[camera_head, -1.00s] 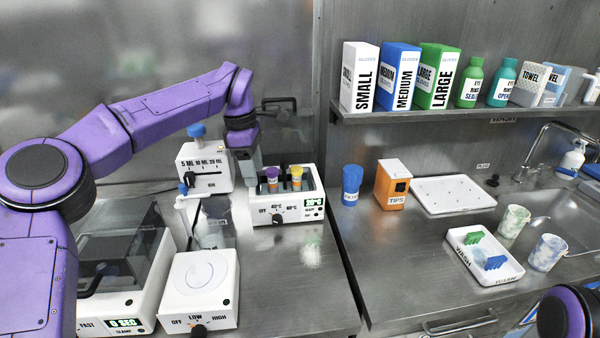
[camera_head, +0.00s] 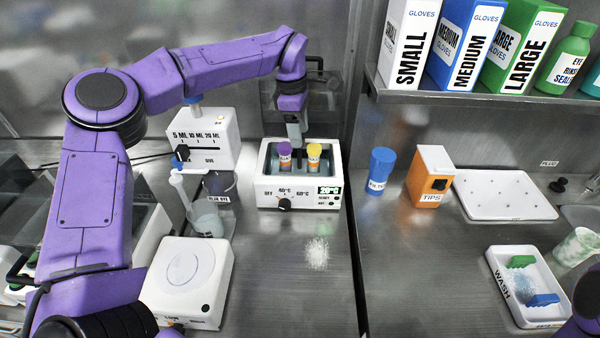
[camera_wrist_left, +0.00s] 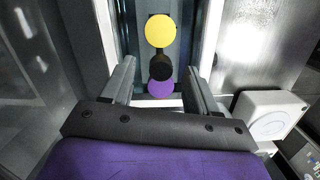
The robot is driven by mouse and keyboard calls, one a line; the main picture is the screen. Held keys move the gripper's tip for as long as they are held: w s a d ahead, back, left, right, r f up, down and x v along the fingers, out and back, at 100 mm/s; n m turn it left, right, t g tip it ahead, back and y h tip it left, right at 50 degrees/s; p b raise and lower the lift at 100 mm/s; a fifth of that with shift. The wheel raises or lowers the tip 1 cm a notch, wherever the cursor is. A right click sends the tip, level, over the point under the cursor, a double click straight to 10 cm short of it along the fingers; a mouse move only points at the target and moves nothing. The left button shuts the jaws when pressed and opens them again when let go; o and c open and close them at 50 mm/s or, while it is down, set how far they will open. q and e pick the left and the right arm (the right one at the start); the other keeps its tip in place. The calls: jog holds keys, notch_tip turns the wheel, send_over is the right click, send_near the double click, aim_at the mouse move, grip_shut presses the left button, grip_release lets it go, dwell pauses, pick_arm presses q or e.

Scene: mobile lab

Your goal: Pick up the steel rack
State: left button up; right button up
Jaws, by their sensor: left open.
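The steel rack (camera_head: 300,164) sits inside the white water bath (camera_head: 270,193), holding a purple-capped tube (camera_head: 284,156) and a yellow-capped tube (camera_head: 314,155). My left gripper (camera_head: 296,140) points down over the bath, at the level of the caps in the head view. In the left wrist view its open fingers (camera_wrist_left: 160,70) lie either side of a black round knob (camera_wrist_left: 160,67), between the yellow cap (camera_wrist_left: 160,31) and the purple cap (camera_wrist_left: 161,89). The fingers look empty; contact cannot be told. Most of the rack is hidden in the bath. My right gripper is out of view.
A white dispenser (camera_head: 205,140) and a beaker (camera_head: 207,218) stand left of the bath. A stirrer plate (camera_head: 187,280) is at front left. A blue-capped container (camera_head: 380,170) and an orange tips box (camera_head: 430,178) are right. The counter in front of the bath is mostly clear.

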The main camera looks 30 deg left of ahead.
pick_arm(q)
send_over(299, 160)
jog(key=f, duration=0.4)
jog(key=shift+w+a, duration=0.1)
jog(key=shift+w, duration=0.2)
grip_shut()
dwell(0.9)
